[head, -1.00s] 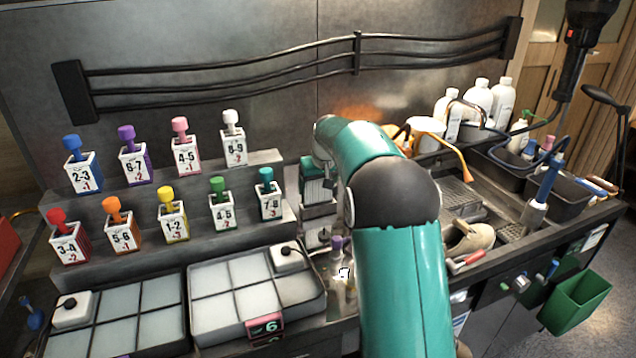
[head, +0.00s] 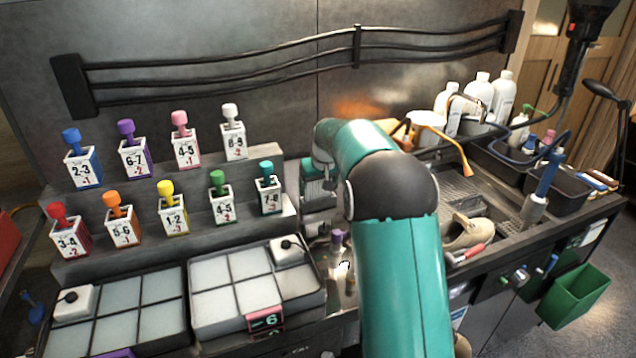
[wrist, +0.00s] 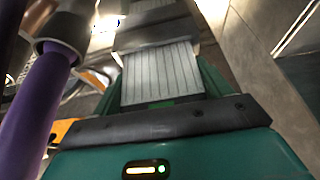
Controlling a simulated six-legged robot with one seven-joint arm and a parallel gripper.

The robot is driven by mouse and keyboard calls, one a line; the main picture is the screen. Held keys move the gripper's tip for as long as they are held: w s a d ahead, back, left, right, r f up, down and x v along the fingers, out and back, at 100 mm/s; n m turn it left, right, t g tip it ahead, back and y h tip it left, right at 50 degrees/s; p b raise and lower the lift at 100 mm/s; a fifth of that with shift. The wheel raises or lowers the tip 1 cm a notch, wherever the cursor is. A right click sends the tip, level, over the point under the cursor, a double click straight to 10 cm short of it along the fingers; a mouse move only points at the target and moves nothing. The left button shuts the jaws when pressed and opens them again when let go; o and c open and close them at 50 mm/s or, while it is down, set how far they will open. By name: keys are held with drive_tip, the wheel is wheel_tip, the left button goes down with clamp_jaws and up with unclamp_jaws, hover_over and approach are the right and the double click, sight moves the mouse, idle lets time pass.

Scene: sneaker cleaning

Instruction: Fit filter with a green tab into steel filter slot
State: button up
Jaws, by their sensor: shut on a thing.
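My gripper (head: 316,188) is beyond my teal arm, at the right end of the stepped rack. It is shut on the filter. In the wrist view the filter (wrist: 162,75) is a pale pleated panel with green along its edges, in front of my gripper's teal body. Dark grey parts cross its far end, and I cannot tell whether they are fingers or part of a slot. The steel filter slot cannot be made out for sure. A grey metal housing (head: 314,226) stands just below my gripper in the head view. How far the filter is seated is hidden.
A purple-handled tool (wrist: 35,115) stands close on the left in the wrist view. Several numbered blocks with coloured knobs stand on the rack (head: 150,238). A sectioned tray (head: 322,300) lies in front. A sink with a shoe (head: 470,234) is to the right.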

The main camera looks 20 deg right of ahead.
drive_tip(key=shift+f, duration=0.85)
drive_tip(key=o, duration=0.9)
drive_tip(key=shift+o, duration=0.2)
drive_tip(key=shift+a+f, duration=0.1)
drive_tip(key=shift+a+f, duration=0.15)
drive_tip(key=v, duration=1.4)
drive_tip(key=shift+d+r, duration=0.25)
drive_tip(key=shift+d, duration=0.1)
drive_tip(key=shift+s, duration=0.1)
